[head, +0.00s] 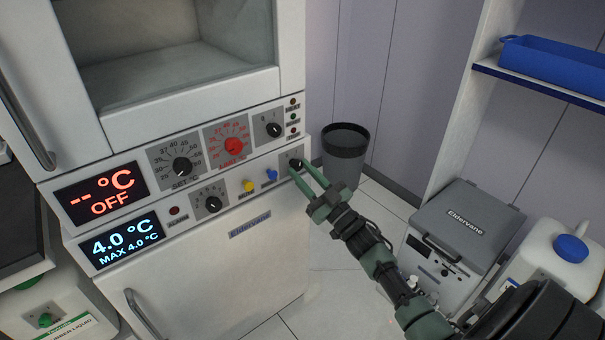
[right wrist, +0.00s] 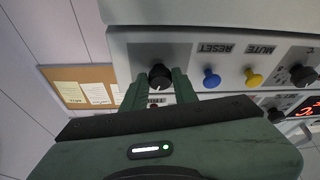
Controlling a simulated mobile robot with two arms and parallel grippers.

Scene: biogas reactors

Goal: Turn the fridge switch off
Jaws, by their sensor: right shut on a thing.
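The fridge switch is a black round knob (head: 296,163) at the right end of the lower control panel. It also shows in the right wrist view (right wrist: 160,77), between my green fingers. My right gripper (head: 303,170) is shut on this knob, one finger on each side. The fridge (head: 215,275) is the white lower unit. Its display (head: 122,240) is lit in blue and reads 4.0 °C, MAX 4.0 °C. The knob's position label is partly hidden by my fingers. My left gripper is out of view.
Left of the switch are a blue button (head: 271,174), a yellow button (head: 249,185) and another black knob (head: 212,204). The upper unit's display (head: 102,193) reads OFF. A dark bin (head: 345,155) and a grey box (head: 460,225) stand to the right.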

